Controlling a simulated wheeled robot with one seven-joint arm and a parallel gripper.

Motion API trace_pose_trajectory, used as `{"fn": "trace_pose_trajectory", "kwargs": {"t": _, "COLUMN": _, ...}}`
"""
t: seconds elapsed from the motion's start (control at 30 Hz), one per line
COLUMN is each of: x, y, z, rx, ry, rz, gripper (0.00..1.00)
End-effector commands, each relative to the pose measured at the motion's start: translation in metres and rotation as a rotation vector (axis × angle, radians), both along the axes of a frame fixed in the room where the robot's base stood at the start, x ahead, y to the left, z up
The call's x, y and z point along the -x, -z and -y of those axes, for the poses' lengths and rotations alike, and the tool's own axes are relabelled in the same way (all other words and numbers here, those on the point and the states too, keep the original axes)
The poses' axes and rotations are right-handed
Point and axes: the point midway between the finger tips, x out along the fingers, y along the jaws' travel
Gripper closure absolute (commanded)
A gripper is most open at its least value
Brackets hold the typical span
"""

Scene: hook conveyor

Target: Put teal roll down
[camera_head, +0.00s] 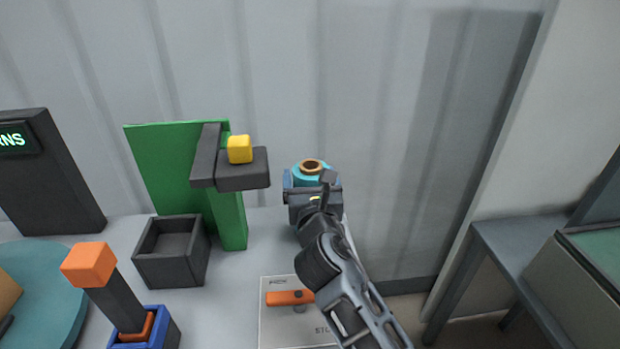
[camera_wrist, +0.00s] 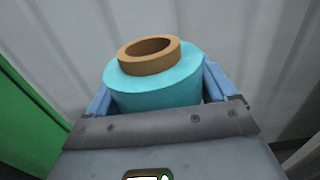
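The teal roll (camera_head: 300,178) has a brown core ring standing up from its top. It is upright between the blue fingers of my gripper (camera_head: 312,177). In the wrist view the teal roll (camera_wrist: 155,90) fills the space between the two fingers of my gripper (camera_wrist: 158,92), with one finger against each side. The roll's lower part is hidden by the gripper body. In the head view it is at the far right part of the grey table (camera_head: 235,300). I cannot tell whether its underside touches anything.
A green panel (camera_head: 165,165) with a dark bracket and yellow block (camera_head: 240,149) stands left of my gripper. A dark open bin (camera_head: 172,250) is below it. An orange-topped lever (camera_head: 90,264) stands front left. A marked plate with an orange piece (camera_head: 285,298) lies near my arm.

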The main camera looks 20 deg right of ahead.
Motion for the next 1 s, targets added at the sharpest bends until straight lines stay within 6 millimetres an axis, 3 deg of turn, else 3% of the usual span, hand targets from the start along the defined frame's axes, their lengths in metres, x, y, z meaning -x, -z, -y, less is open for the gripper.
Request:
{"fn": "trace_pose_trajectory", "kwargs": {"t": 0.13, "x": 0.0, "y": 0.0, "z": 0.0, "rx": 0.0, "ry": 0.0, "rz": 0.0, "gripper": 0.0}}
{"fn": "trace_pose_trajectory", "kwargs": {"t": 0.47, "x": 0.002, "y": -0.003, "z": -0.001, "rx": 0.001, "ry": 0.0, "rz": 0.0, "gripper": 0.0}}
{"fn": "trace_pose_trajectory", "kwargs": {"t": 1.0, "x": 0.094, "y": -0.001, "z": -0.031, "rx": 0.001, "ry": -0.002, "rz": -0.001, "gripper": 0.0}}
